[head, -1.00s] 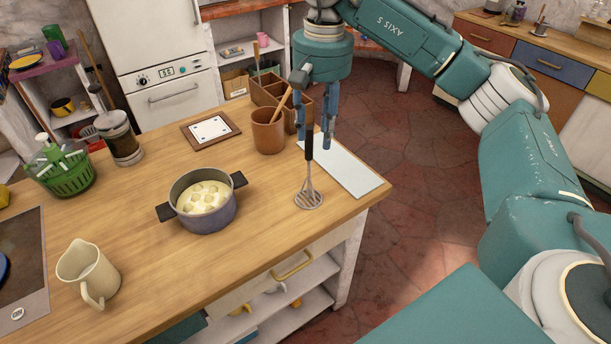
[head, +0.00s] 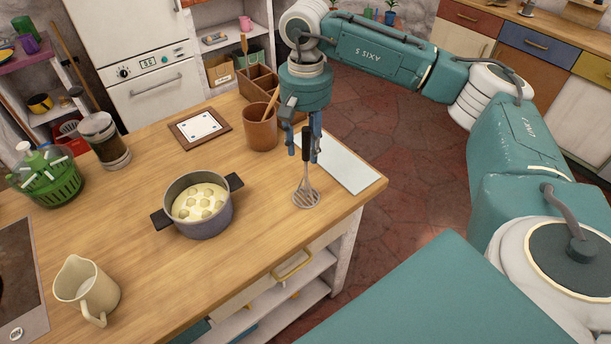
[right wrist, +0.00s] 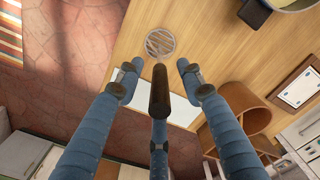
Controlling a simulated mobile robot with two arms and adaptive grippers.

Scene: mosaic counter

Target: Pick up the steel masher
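The steel masher (head: 306,188) stands upright on the wooden counter, its round slotted head down and its dark handle up. It stands beside a pale white board. My right gripper (head: 304,155) points straight down over it, with its fingers around the upper handle. In the right wrist view the handle (right wrist: 160,92) rises between the spread fingers of the gripper (right wrist: 158,82). Gaps show between the handle and the two far fingers; the third finger is partly hidden behind the handle. The gripper is open. My left gripper is not in view.
A pot of food (head: 184,220) stands left of the masher. A brown utensil crock (head: 260,133) and wooden organizer (head: 258,84) stand close behind my right gripper. The pale board (head: 345,165) lies at the counter's right edge. A cream jug (head: 88,290) stands front left.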

